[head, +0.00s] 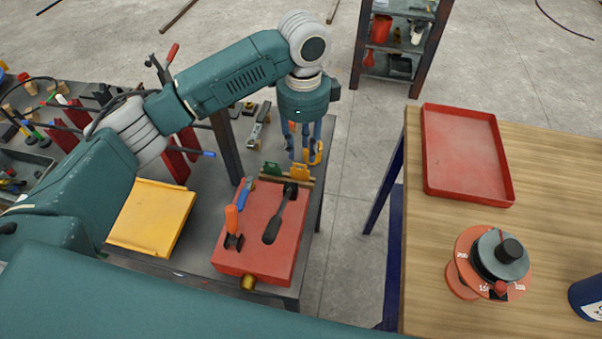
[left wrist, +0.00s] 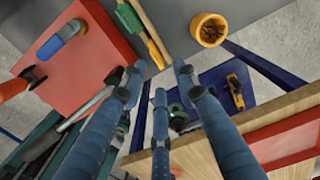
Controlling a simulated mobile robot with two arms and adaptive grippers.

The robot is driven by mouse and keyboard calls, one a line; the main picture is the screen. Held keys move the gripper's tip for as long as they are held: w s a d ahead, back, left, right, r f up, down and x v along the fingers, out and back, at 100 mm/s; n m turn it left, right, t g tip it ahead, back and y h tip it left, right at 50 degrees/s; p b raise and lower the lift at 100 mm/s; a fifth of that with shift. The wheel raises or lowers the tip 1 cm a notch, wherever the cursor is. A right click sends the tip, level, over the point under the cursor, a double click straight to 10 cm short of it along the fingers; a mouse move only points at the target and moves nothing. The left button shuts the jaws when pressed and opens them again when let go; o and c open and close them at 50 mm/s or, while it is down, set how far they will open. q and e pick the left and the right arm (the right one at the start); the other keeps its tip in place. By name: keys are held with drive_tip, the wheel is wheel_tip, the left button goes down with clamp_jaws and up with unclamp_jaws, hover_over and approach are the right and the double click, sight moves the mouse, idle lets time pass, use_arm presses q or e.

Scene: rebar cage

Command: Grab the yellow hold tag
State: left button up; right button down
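The yellow hold tag (head: 299,171) stands on edge beside a green tag (head: 272,168) in a narrow wooden holder, at the far edge of the red box in the head view. In the left wrist view the yellow tag (left wrist: 156,54) shows edge-on, just beyond my fingertips, with the green tag (left wrist: 130,18) further up. My left gripper (head: 303,157) points down above and slightly beyond the yellow tag. In the left wrist view its fingers (left wrist: 158,78) are spread, with nothing between them. My right gripper is out of view.
The red box (head: 250,245) carries orange, blue and black-handled items. A yellow cup (left wrist: 208,32) stands near the bench edge, partly behind my fingers in the head view. A yellow tray (head: 152,218) lies left. A wooden table (head: 560,175) with a red tray (head: 466,155) stands right, across a gap.

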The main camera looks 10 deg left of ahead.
sight(299, 170)
use_arm(q)
drive_tip(key=f, duration=0.2)
drive_tip(key=f+p, duration=0.1)
drive_tip(key=f, duration=0.2)
drive_tip(key=f+p, duration=0.1)
drive_tip(key=f, duration=0.2)
drive_tip(key=shift+s+a, duration=0.35)
drive_tip(key=shift+f, duration=0.35)
clamp_jaws()
